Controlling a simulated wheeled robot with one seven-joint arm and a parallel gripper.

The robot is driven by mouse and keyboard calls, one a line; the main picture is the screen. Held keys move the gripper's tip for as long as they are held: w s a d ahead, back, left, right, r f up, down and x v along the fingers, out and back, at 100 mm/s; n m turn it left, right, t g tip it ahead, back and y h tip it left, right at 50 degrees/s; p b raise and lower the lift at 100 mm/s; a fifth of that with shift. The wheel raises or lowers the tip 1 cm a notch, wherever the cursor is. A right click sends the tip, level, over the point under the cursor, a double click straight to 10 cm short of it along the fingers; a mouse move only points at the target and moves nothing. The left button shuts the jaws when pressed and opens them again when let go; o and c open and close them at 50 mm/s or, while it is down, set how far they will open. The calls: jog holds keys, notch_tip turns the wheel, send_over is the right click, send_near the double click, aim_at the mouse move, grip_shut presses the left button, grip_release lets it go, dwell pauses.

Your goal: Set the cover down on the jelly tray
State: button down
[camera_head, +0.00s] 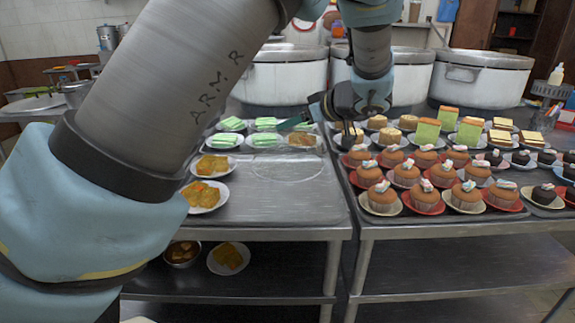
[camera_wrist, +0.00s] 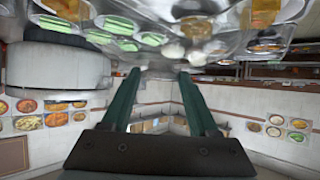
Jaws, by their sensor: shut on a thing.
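Plates of green jelly (camera_head: 231,125) stand at the tray's back left and also show in the wrist view (camera_wrist: 118,26).
Plates of yellow food (camera_head: 208,195) line the tray's left side. The right table is crowded with cupcakes (camera_head: 423,196) and cakes (camera_head: 428,132). Large stockpots (camera_head: 286,76) stand behind. A lower shelf holds a bowl (camera_head: 182,254) and a plate (camera_head: 228,258).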

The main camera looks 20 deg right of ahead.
notch_tip(320, 180, down, 7)
jog(key=p, duration=0.1)
dwell(0.3)
jog(key=shift+f, duration=0.25)
jog(key=shift+c, duration=0.8)
grip_release()
jog(key=shift+r, duration=0.1)
jog(key=b, duration=0.3)
send_near(311, 143)
jog(key=x, duration=0.4)
jog(key=shift+w+a, duration=0.15)
jog(key=shift+w, duration=0.05)
